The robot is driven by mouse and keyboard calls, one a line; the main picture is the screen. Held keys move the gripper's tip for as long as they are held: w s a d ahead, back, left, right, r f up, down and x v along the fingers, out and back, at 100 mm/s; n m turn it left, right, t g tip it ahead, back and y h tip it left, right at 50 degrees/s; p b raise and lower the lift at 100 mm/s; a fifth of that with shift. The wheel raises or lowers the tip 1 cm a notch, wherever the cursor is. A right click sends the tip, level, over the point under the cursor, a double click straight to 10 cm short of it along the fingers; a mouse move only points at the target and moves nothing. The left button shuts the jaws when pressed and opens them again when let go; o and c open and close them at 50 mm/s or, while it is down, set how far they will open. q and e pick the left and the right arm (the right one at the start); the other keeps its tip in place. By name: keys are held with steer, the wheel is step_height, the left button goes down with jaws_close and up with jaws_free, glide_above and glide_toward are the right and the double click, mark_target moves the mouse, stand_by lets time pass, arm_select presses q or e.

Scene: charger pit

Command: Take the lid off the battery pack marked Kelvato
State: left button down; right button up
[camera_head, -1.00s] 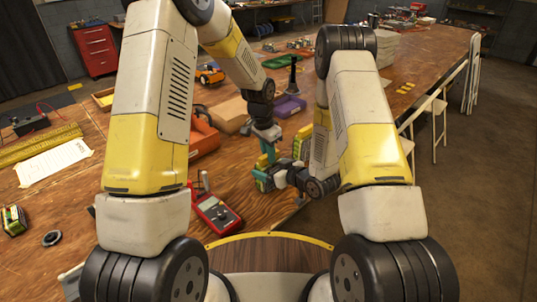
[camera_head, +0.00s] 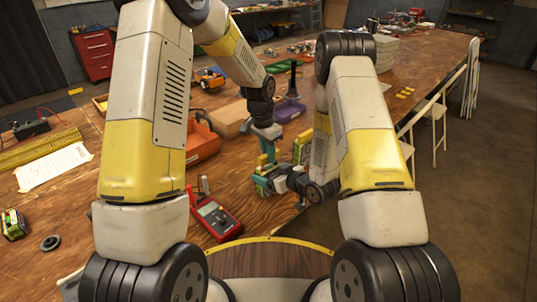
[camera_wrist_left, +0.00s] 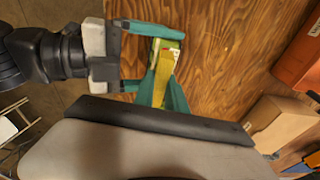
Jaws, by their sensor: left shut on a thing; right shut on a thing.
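A battery pack (camera_wrist_left: 163,75), yellow with a green and white end, is between my grippers in the left wrist view. In the head view only bits of it show at the grippers; I cannot read its mark or tell lid from body. My left gripper (camera_head: 267,148) reaches down from above and is shut on the pack; its teal fingers also show in the wrist view (camera_wrist_left: 170,95). My right gripper (camera_head: 264,184) comes in from the side and is shut on the pack; its teal fingers lie across the pack's edge in the wrist view (camera_wrist_left: 140,58).
A second pack (camera_head: 13,224) lies at the far left. A red multimeter (camera_head: 215,217) is near the front edge. A green and yellow item (camera_head: 302,149) shows beside my right arm.

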arm_select(q)
steer(key=shift+r, duration=2)
arm_select(e)
steer(key=o, duration=1.9)
steer(key=shift+d, duration=0.1)
